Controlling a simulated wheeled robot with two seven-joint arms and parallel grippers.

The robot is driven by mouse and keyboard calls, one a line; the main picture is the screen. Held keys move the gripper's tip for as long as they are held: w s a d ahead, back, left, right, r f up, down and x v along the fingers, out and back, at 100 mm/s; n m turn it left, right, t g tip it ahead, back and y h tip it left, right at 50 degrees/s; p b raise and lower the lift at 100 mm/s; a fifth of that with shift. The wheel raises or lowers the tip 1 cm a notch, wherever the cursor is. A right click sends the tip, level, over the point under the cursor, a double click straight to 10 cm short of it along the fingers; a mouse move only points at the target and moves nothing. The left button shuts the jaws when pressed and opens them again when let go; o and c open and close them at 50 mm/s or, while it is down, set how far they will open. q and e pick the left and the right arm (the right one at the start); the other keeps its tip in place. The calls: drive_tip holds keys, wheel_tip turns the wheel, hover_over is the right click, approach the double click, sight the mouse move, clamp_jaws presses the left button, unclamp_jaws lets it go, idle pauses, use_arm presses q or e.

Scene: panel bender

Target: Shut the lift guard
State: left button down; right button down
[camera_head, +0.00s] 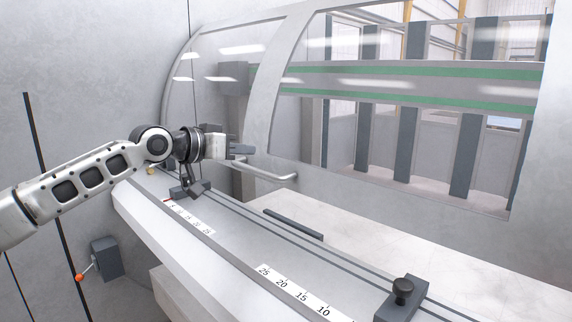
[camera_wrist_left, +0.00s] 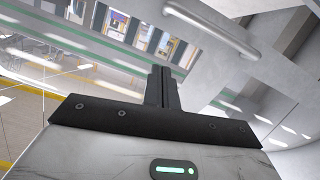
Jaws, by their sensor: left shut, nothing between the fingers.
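The lift guard (camera_head: 272,82) is a curved clear panel in a grey frame, standing over the back of the machine bed in the head view. A pale bar handle (camera_head: 265,172) sticks out from its lower frame. The handle also shows in the left wrist view (camera_wrist_left: 212,27), at the top. My left gripper (camera_head: 243,150) is shut and empty, just left of and above the handle. Its closed fingers (camera_wrist_left: 160,85) point toward the guard in the wrist view, and they look apart from the handle. My right gripper is in neither view.
The machine bed (camera_head: 225,222) carries number scales, with a dark block with a knob (camera_head: 402,292) at the front right and a dark clamp (camera_head: 190,188) below my left wrist. A grey box with an orange-tipped lever (camera_head: 106,258) is at lower left. The middle of the bed is clear.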

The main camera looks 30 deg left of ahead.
use_arm(q)
drive_tip(key=p, duration=0.3)
approach(295, 169)
drive_tip(key=w+r, duration=0.3)
drive_tip(key=r, duration=0.1)
drive_tip(key=f, duration=0.3)
drive_tip(key=d+f+p, duration=0.1)
drive_tip(key=shift+w+f, duration=0.35)
drive_tip(key=shift+f, duration=0.15)
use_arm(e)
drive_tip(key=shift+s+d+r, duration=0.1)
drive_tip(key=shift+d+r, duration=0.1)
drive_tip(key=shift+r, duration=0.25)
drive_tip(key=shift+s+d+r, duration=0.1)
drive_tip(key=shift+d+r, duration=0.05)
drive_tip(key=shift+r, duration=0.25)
